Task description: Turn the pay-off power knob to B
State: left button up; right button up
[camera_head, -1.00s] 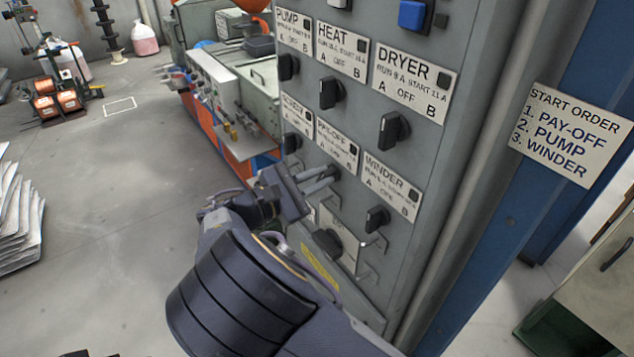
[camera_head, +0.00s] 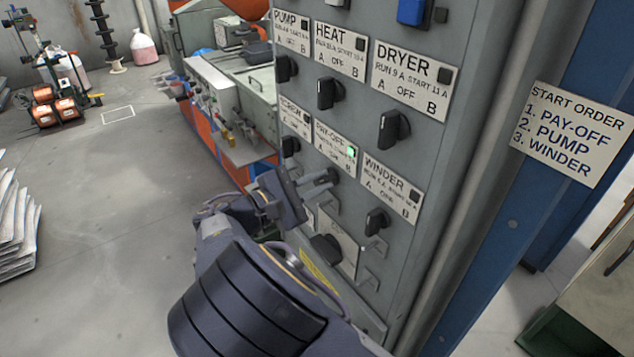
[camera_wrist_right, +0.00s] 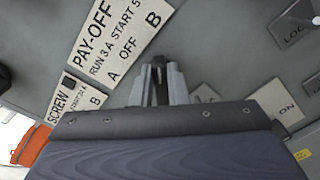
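The pay-off label (camera_head: 335,147) is on the grey cabinet, with a green lamp (camera_head: 351,152) lit at its corner. The pay-off knob (camera_head: 333,174) is below it, partly hidden by my right gripper (camera_head: 322,182). In the right wrist view, the right gripper's fingers (camera_wrist_right: 158,84) stand on either side of the dark knob (camera_wrist_right: 159,72), which points obliquely toward the label's B side (camera_wrist_right: 153,19). Whether the fingers press on it is not clear. My left gripper is not in view.
The winder knob (camera_head: 377,221) is close by on the right, and another knob (camera_head: 326,248) is below my gripper. Pump, heat and dryer knobs are above. A start order sign (camera_head: 570,134) is on the blue post. Open floor lies left.

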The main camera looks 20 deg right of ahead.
jog(key=o, duration=0.4)
jog(key=shift+o, duration=0.2)
jog(key=b+v, duration=0.1)
jog(key=v, duration=0.7)
